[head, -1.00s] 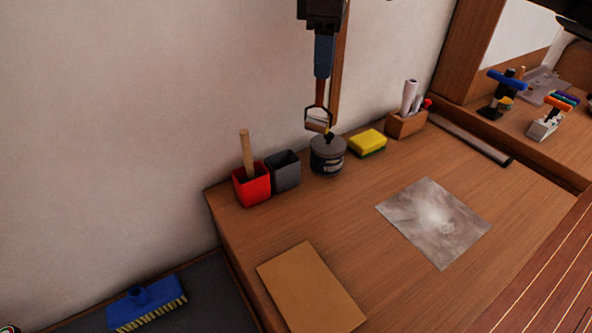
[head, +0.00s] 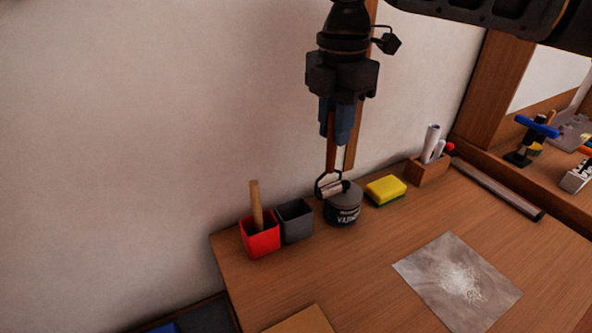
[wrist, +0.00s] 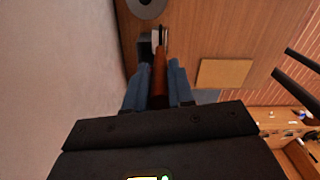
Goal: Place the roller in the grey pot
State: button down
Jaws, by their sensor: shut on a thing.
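My gripper (head: 337,135) is shut on the handle of the roller (head: 331,158). The roller has a brown handle and a wire frame with a pale head, and hangs head down. Its head overlaps the upper left of the tin in the head view, just right of the grey pot (head: 296,223). The grey pot is a dark square open cup on the table. The roller appears above the pot's rim, not in it. In the wrist view the roller's handle (wrist: 159,78) runs between the blue fingers, and its head lies beside the dark pot (wrist: 145,46).
A red pot (head: 262,240) with a wooden stick touches or nearly touches the grey pot's left. The labelled tin (head: 343,208), yellow sponge (head: 385,190) and wooden holder (head: 428,170) stand to the right along the wall. The table middle holds a flat grey sheet (head: 457,282).

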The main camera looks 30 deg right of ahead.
jog(key=w+a+f+p, duration=0.1)
jog(key=w+a+f, duration=0.2)
jog(key=a+f, duration=0.2)
jog(key=shift+w+a+f+p, duration=0.15)
jog(key=shift+a+f+p, duration=0.15)
jog(key=shift+f, duration=1.25)
jog(key=shift+d+f, duration=0.1)
jog(key=shift+f, duration=0.35)
jog(key=c, duration=1)
grip_release()
jog(key=shift+r, duration=0.1)
notch_tip(320, 180, up, 13)
jog(key=shift+b, duration=0.8)
